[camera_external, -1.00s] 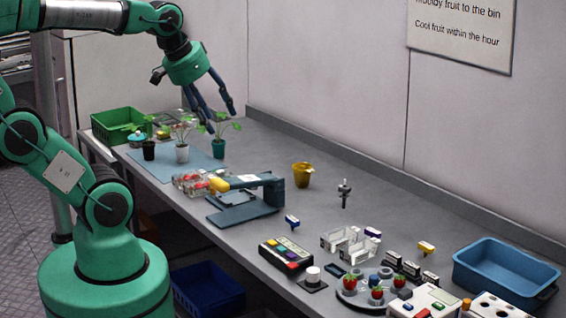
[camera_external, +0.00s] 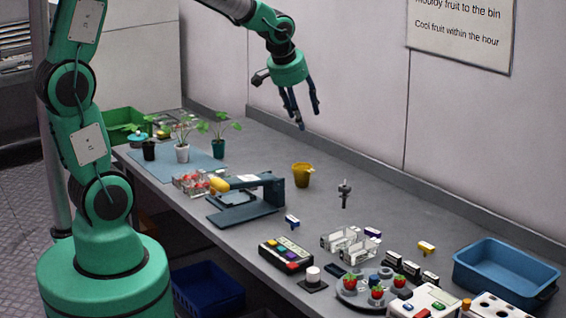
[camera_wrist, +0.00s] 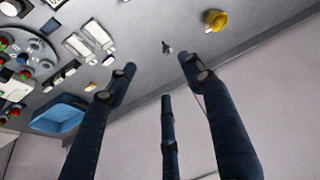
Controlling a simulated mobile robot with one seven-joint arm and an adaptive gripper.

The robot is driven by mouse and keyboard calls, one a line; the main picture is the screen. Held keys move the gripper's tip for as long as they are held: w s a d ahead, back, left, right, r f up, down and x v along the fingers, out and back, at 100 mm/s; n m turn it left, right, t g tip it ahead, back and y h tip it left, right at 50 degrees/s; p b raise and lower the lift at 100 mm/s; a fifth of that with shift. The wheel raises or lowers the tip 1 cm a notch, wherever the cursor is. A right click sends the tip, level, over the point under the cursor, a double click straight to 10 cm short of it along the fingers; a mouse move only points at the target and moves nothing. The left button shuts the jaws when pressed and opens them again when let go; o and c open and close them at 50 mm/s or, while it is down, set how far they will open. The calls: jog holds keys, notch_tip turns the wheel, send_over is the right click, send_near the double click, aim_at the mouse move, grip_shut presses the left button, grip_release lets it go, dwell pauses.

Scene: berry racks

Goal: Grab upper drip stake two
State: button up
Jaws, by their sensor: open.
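No part is clearly marked as upper drip stake two. A small dark grey upright piece with a knobbed top (camera_external: 344,193) stands alone mid-table and could be a stake, but I cannot tell. It also shows in the wrist view (camera_wrist: 167,47), beyond the fingertips. My gripper (camera_external: 303,114) has three dark fingers, spread and empty, and hangs high near the back wall, up and left of the grey piece. In the wrist view my gripper (camera_wrist: 159,74) holds nothing between its fingers.
A yellow pot (camera_external: 302,176) stands left of the grey piece. A blue stand (camera_external: 245,212), clear holders (camera_external: 350,245), a round tray (camera_external: 352,297) and a blue bin (camera_external: 505,274) occupy the table. Potted plants (camera_external: 182,153) stand at the far left. The strip along the back wall is clear.

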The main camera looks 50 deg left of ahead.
jog(key=w+a+f, duration=0.1)
jog(key=w+f, duration=0.8)
jog(key=w, duration=0.1)
jog(key=n+p, duration=0.1)
send_near(343, 188)
notch_tip(343, 188, up, 2)
jog(key=shift+d+r, duration=0.1)
jog(key=shift+d, duration=0.2)
jog(key=shift+b+x, duration=0.35)
jog(key=shift+x, duration=4)
jog(key=shift+s+a, duration=0.15)
jog(key=shift+s, duration=0.05)
jog(key=shift+x, duration=2.65)
jog(key=shift+s, duration=0.2)
jog(key=c, duration=0.9)
